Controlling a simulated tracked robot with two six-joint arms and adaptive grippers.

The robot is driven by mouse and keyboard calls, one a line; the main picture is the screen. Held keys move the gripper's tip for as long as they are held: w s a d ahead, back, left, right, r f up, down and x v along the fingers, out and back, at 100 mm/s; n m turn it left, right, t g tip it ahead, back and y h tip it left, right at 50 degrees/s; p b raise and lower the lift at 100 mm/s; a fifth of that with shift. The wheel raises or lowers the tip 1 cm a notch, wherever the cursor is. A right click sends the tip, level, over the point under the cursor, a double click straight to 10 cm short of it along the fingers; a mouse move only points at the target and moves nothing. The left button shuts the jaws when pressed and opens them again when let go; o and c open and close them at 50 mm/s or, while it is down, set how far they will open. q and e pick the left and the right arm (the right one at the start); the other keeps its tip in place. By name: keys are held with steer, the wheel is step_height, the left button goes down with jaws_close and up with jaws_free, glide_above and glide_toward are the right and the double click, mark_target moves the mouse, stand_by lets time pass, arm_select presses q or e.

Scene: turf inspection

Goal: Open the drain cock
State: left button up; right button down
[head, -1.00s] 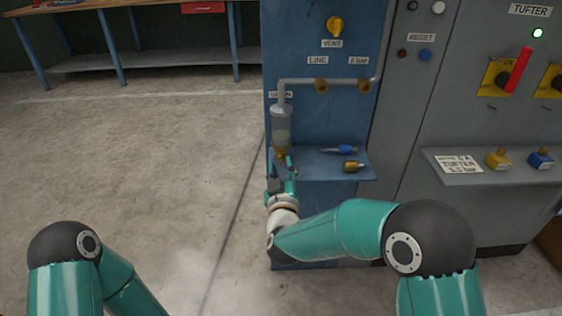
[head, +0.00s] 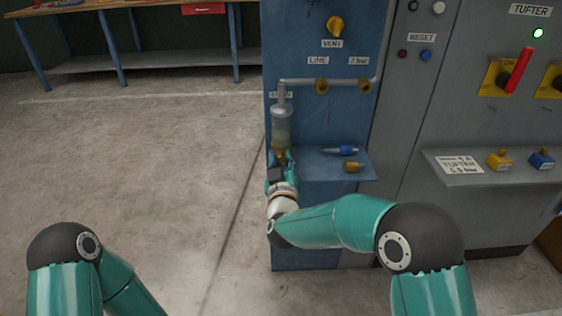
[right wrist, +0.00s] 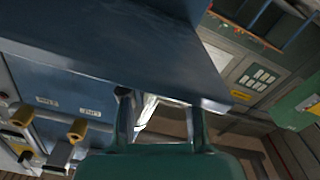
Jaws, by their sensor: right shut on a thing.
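The drain cock (head: 280,154) is a small brass piece under the clear filter bowl (head: 281,128) on the blue panel. My right gripper (head: 279,162) reaches up to it from below, shut on it, and hides most of it. In the right wrist view the two fingers of my right gripper (right wrist: 160,118) point up beside the dark blue shelf; the cock itself is not clear there. My left arm shows at the lower left of the head view, but its gripper is out of frame.
A blue shelf (head: 325,172) beside the bowl holds a blue-ended tool (head: 342,151) and a brass fitting (head: 352,166). A grey pipe (head: 310,82) runs above. The grey cabinet (head: 450,225) stands at right, with a red lever (head: 519,70). The floor at left is clear.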

steer(key=m+b, duration=0.3)
steer(key=shift+f+b, duration=0.3)
steer(key=shift+f, duration=0.05)
steer(key=shift+r+m+b, duration=0.2)
steer(key=shift+m+b, duration=0.25)
steer(key=shift+m, duration=0.35)
steer(key=shift+r, duration=0.1)
steer(key=c, duration=1.2)
jaws_free()
steer(key=s, duration=1.2)
steer(key=shift+d, duration=0.1)
